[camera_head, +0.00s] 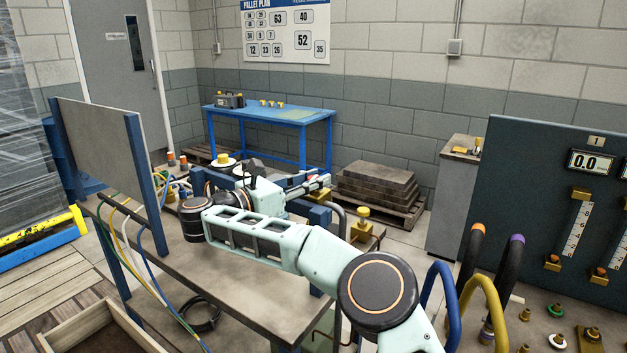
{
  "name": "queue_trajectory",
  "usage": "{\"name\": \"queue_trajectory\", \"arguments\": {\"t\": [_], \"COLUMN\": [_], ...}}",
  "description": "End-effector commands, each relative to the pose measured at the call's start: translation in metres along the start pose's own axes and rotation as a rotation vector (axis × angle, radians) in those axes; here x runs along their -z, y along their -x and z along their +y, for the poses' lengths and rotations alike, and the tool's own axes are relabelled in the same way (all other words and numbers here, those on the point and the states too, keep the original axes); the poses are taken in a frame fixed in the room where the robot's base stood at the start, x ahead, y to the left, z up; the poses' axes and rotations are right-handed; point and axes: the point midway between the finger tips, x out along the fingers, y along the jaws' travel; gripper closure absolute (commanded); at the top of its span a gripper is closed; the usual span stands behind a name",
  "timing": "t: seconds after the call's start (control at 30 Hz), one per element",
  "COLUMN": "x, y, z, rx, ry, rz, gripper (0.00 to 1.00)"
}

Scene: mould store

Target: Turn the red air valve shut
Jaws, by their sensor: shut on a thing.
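My gripper (318,185) is at the far side of the workbench (262,300), beyond my pale green arm. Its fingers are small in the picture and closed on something. A small patch of red (297,178) shows right at the fingers, and I take it to be the red air valve. Most of the valve is hidden by the gripper, so its handle's angle cannot be told.
An upright board (103,140) with hoses stands on the bench's left. A brass fitting (362,222) stands right of the gripper. Hooped hoses (485,310) and a gauge panel (540,200) are at the right. A blue table (262,112) stands behind.

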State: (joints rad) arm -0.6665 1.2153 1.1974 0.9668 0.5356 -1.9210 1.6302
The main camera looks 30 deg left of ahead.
Motion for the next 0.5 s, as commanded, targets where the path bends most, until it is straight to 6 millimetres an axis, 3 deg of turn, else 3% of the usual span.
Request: {"name": "queue_trajectory", "arguments": {"t": [0.5], "x": [-0.0038], "y": [-0.0009], "z": [-0.0001], "rx": [0.107], "ry": [-0.003], "rz": [-0.001], "gripper": [1.00]}}
